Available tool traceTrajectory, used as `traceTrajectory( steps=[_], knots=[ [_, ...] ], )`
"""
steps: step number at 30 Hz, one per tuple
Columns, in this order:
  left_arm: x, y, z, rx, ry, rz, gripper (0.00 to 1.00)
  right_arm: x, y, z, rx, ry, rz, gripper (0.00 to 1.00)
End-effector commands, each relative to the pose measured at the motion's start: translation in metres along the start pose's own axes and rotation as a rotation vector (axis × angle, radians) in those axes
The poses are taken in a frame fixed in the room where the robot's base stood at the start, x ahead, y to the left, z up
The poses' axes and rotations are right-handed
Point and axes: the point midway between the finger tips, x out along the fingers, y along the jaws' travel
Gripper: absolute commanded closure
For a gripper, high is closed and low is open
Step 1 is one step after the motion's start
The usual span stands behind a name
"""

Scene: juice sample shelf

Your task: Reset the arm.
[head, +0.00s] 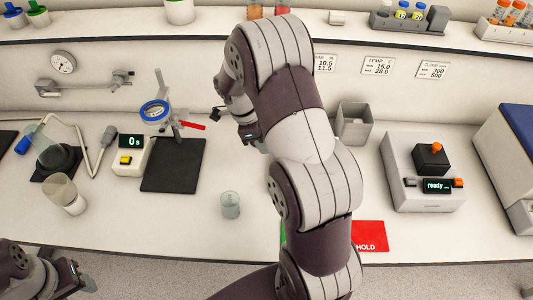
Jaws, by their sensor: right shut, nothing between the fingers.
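My right arm rises through the middle of the head view and bends over the bench. Its gripper (217,113) points left, above the back of the bench near the red-handled valve stand. The right gripper is shut with nothing held. My left gripper (80,278) is low at the left corner, in front of the bench edge, and its fingers are too small and dark to judge. The right arm hides part of the bench middle and most of a green mat beside the red HOLD mat (370,236).
A small clear cup (230,204) stands left of my right arm. A black pad (172,166), a timer (130,157) and a beaker (64,194) are on the left. A grey bin (353,125) and a "ready" device (424,174) are on the right. A shelf with bottles runs behind.

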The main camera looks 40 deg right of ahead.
Motion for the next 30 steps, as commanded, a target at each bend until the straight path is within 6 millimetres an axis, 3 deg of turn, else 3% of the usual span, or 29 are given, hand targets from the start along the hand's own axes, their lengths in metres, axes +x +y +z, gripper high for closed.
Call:
traceTrajectory(
  steps=[4, 6, 9, 22, 26, 30],
  knots=[
    [0.006, 0.000, 0.001, 0.000, 0.000, 0.000, 0.48, -0.030, -0.001, 0.000, 0.001, -0.002, -0.002, 1.00],
    [-0.024, 0.000, -0.002, 0.000, 0.000, 0.000, 0.48, -0.056, -0.001, -0.004, -0.001, 0.001, 0.003, 1.00],
    [-0.040, 0.000, -0.005, 0.000, 0.001, 0.000, 0.48, -0.071, -0.002, -0.003, 0.000, 0.001, 0.003, 1.00],
    [-0.046, 0.000, -0.005, 0.000, 0.000, 0.000, 0.48, -0.078, -0.002, 0.000, -0.039, 0.000, 0.002, 1.00],
    [-0.046, 0.000, -0.005, 0.000, 0.000, 0.000, 0.48, -0.074, -0.003, 0.007, -0.376, -0.036, -0.023, 1.00],
    [-0.042, 0.000, -0.005, 0.000, 0.000, 0.000, 0.48, -0.058, 0.031, 0.018, -1.047, -0.119, -0.073, 1.00]
  ],
)
